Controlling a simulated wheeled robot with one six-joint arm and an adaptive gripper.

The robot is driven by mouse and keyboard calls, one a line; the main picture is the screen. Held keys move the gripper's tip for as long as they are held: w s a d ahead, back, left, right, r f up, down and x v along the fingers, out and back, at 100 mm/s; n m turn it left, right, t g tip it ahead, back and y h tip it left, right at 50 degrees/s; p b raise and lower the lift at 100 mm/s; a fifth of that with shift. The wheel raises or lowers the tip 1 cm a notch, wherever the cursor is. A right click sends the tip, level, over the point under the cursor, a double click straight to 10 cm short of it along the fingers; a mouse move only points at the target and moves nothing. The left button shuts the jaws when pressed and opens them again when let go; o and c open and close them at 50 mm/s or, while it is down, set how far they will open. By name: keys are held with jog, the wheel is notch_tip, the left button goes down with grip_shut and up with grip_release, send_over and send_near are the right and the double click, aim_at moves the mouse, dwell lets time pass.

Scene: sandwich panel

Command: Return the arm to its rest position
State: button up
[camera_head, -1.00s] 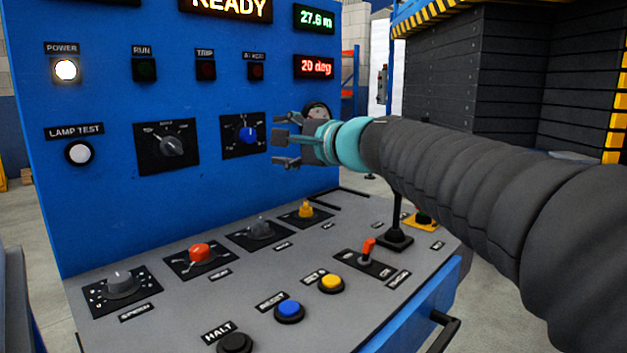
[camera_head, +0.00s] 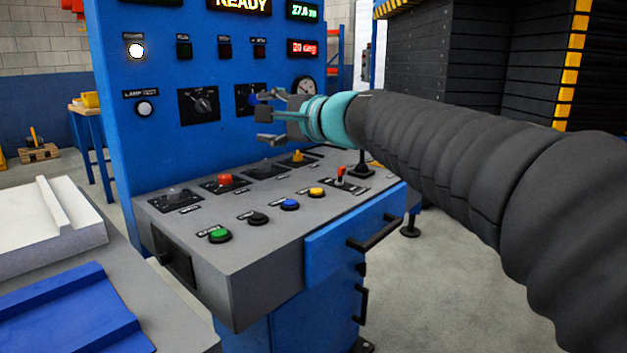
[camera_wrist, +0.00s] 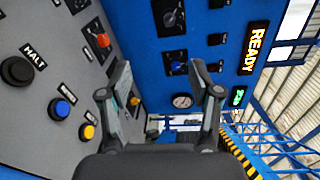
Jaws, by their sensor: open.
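My gripper (camera_head: 275,118) is open and empty in the head view. It hangs in front of the blue upright panel (camera_head: 150,190), above the grey sloping desk of the console. My dark sleeved arm reaches in from the right edge. In the wrist view my gripper (camera_wrist: 160,95) shows its two fingers spread, with nothing between them.
The console desk (camera_head: 240,262) carries a green button (camera_head: 219,235), a blue button (camera_head: 289,204), a yellow button (camera_head: 316,193), a red knob (camera_head: 225,180) and a red-tipped lever (camera_head: 341,173). A white tray (camera_head: 40,250) and a blue tray (camera_head: 70,320) lie at left. Floor is clear at right.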

jog(key=s+d+f+n+g+h+p, duration=0.1)
jog(key=s+d+f+n+g+h, duration=0.2)
jog(key=s+d+f, duration=0.8)
jog(key=s+d+f+n+g+h+p, duration=0.1)
jog(key=s+d+f+n+g+h, duration=0.2)
jog(key=s+d+f+n+h, duration=0.4)
jog(key=s+d+f+h, duration=0.1)
jog(key=s+d+f, duration=0.1)
jog(key=s+f, duration=0.3)
jog(key=s+d+f+h, duration=0.1)
jog(key=s+d+f, duration=0.2)
jog(key=s+f, duration=0.2)
notch_tip(320, 180, down, 3)
jog(key=shift+d+f+n, duration=0.1)
jog(key=shift+d+n, duration=0.2)
jog(key=shift+s, duration=0.1)
